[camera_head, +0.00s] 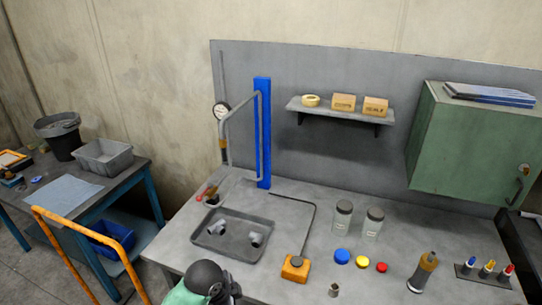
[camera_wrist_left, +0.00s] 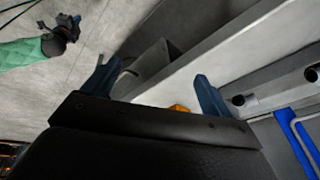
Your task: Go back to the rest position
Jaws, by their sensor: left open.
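In the left wrist view my left gripper (camera_wrist_left: 157,70) has its two dark blue fingers spread wide apart. Nothing is held between them. A small orange patch shows beyond, near the right finger. In the head view a green sleeve and a round black joint of my arm show at the bottom edge, in front of the workbench; no fingertips can be made out there. In the left wrist view a green quilted arm of mine reaches in from the upper left with a dark end; whether its jaws are open cannot be told.
The workbench (camera_head: 190,248) holds a grey tray (camera_head: 233,235), an orange block (camera_head: 295,268) with a bent rod, two jars (camera_head: 342,217), coloured caps (camera_head: 362,262) and a brown-handled tool (camera_head: 422,271). A green cabinet (camera_head: 463,145) hangs right. An orange rail (camera_head: 85,227) stands left.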

